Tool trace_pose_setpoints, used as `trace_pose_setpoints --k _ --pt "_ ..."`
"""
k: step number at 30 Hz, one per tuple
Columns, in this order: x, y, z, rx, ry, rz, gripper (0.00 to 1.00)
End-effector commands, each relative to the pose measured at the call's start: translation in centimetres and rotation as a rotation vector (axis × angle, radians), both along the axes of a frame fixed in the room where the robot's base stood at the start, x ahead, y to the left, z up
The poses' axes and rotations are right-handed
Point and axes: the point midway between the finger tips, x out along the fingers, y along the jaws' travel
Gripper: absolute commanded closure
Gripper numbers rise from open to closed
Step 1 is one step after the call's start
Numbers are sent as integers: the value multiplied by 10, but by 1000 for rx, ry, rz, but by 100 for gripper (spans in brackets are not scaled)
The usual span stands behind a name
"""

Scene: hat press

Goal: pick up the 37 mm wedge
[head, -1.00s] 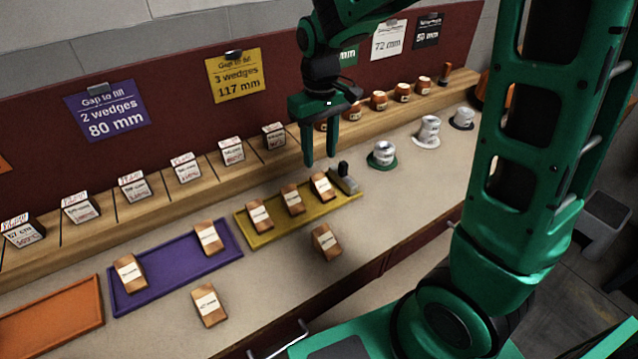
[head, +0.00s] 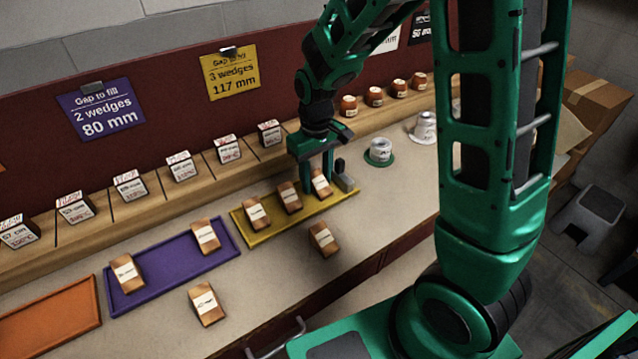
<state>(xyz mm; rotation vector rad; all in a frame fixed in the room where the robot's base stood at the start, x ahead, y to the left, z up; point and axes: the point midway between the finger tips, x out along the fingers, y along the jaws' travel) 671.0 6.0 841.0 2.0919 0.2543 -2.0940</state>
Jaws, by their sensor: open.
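Small tan wooden wedges with white labels lie on the bench, and the labels are too small to read, so I cannot tell which is 37 mm. Three stand on the yellow tray (head: 348,205): a left one (head: 256,213), a middle one (head: 289,197) and a right one (head: 321,184). One loose wedge (head: 323,239) lies in front of that tray and another (head: 206,304) in front of the purple tray (head: 165,263). My gripper (head: 317,182) is open, pointing down at the right wedge on the yellow tray. I cannot tell whether its fingers straddle or touch this wedge.
Two wedges (head: 125,272) (head: 205,236) sit on the purple tray. A wooden ledge with labelled blocks (head: 228,149) runs behind. Small hats (head: 380,151) stand to the right.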

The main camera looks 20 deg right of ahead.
Motion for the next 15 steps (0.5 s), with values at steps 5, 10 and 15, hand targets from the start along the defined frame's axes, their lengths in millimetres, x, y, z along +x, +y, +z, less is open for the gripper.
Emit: trace_pose_setpoints --k 5,10,15 --pt "0 0 0 0 0 0 71" --pt "0 0 0 0 0 0 91" --pt "0 0 1 0 0 0 91"
